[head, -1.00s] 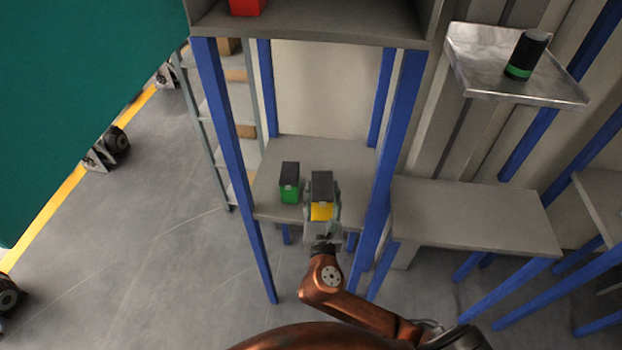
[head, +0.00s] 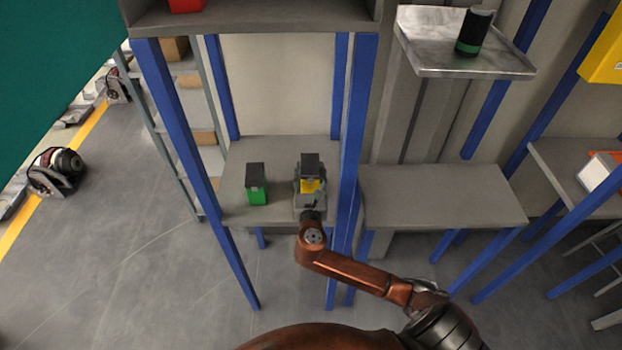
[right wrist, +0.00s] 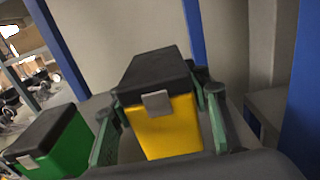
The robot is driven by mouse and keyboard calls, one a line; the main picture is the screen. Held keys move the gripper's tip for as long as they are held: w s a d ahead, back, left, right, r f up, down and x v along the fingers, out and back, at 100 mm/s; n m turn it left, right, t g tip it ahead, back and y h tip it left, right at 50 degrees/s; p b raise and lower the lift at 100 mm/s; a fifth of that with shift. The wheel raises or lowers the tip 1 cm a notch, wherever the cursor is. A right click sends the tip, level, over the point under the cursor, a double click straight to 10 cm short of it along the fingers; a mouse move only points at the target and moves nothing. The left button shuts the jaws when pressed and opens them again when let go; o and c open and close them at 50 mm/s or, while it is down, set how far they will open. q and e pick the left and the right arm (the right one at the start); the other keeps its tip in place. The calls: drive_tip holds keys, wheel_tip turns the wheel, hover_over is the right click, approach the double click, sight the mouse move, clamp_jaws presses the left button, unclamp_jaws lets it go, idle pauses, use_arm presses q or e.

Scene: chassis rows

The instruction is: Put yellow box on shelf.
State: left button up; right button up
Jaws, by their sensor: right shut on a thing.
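The yellow box (head: 311,185) has a black lid and a grey latch. It is at the right part of the grey lower shelf (head: 278,212) between blue posts. My right gripper (head: 310,184) is shut on it, with a finger on each side; the box also shows upright between the fingers in the right wrist view (right wrist: 168,125). I cannot tell whether the box's underside touches the shelf. A green box (head: 256,190) with a black lid stands to its left; it also shows in the right wrist view (right wrist: 62,148). My left gripper is not in view.
A blue post (head: 349,160) rises close to the right of my gripper. An upper shelf (head: 255,22) bears a red box (head: 187,4). To the right are an empty grey shelf (head: 440,195) and a metal tray (head: 465,62) with a black-and-green cylinder (head: 474,32).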

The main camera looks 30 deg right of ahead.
drive_tip(key=shift+w+d+f, duration=0.15)
drive_tip(key=shift+d+f, duration=0.1)
drive_tip(key=shift+w+d+f+b, duration=0.1)
drive_tip(key=shift+f+b, duration=0.1)
drive_tip(key=shift+f, duration=0.75)
drive_tip(key=shift+w+d+f+b, duration=0.1)
drive_tip(key=shift+f+b, duration=0.1)
drive_tip(key=shift+f, duration=0.7)
drive_tip(key=shift+f, duration=0.15)
drive_tip(key=o, duration=1.5)
drive_tip(key=v, duration=1.2)
drive_tip(key=shift+s, duration=0.1)
